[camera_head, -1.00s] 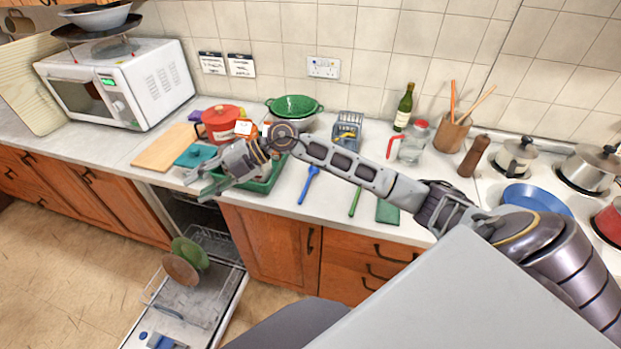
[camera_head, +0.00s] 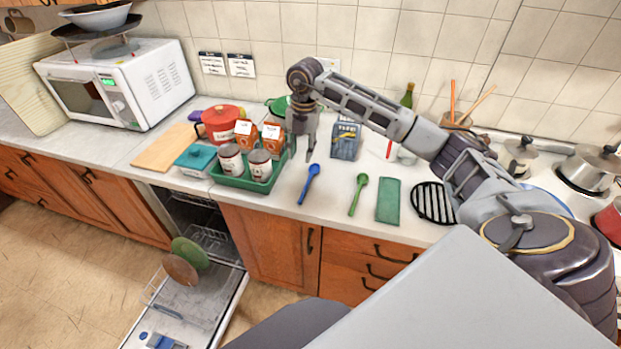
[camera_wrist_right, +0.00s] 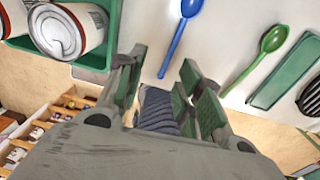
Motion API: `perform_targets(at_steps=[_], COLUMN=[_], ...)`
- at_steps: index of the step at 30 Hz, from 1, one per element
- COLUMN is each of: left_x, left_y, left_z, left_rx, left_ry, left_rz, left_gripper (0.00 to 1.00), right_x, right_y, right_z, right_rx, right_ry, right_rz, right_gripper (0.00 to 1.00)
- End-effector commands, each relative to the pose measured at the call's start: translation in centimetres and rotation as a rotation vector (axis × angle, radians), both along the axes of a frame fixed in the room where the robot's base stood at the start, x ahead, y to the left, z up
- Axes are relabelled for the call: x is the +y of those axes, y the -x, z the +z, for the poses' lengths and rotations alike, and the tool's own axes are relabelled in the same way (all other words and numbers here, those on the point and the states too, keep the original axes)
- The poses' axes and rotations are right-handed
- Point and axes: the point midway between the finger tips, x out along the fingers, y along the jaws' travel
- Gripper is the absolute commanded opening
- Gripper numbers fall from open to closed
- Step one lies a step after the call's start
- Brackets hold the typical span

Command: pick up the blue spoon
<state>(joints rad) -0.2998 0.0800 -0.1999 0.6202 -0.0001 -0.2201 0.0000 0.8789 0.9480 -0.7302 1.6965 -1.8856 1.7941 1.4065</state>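The blue spoon (camera_head: 309,184) lies on the counter in the head view, to the right of the green tray, with its bowl toward the wall. It also shows in the right wrist view (camera_wrist_right: 179,37), beyond the fingers. My right gripper (camera_head: 302,153) points down above the counter near the tray's right end, a little behind and left of the spoon's bowl. In the right wrist view its two fingers (camera_wrist_right: 160,88) are apart with nothing between them; the spoon is clear of them. My left gripper is not in view.
The green tray (camera_head: 227,181) holds jars and cartons close to the gripper's left. A blue-grey box (camera_head: 345,140) stands behind. The dishwasher door (camera_head: 190,305) is open below.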

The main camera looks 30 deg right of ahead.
Motion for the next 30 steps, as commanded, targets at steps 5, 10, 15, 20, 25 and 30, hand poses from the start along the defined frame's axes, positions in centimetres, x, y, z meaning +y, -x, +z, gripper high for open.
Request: perform_targets(at_steps=[5, 10, 15, 20, 25, 30], left_x=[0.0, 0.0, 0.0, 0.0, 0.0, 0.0], left_y=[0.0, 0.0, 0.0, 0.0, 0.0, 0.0], left_z=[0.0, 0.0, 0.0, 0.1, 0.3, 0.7], left_rx=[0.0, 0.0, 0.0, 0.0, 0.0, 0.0], left_ry=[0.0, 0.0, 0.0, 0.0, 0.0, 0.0], left_rz=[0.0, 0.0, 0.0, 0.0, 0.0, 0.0], left_gripper=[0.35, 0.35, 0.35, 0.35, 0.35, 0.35], right_x=[-2.1, -2.3, -2.3, -2.2, -2.2, -2.2], right_y=[0.3, 0.3, 0.3, 0.3, 0.4, 0.4], right_z=[0.7, 0.7, 0.7, 0.2, -1.5, -3.7], right_rx=[0.022, 0.025, 0.025, 0.025, 0.028, 0.028], right_ry=[0.064, 0.069, 0.067, 0.067, 0.066, 0.066], right_rz=[-0.046, -0.049, -0.049, -0.048, -0.049, -0.049], right_gripper=[0.36, 0.36, 0.36, 0.36, 0.36, 0.36])
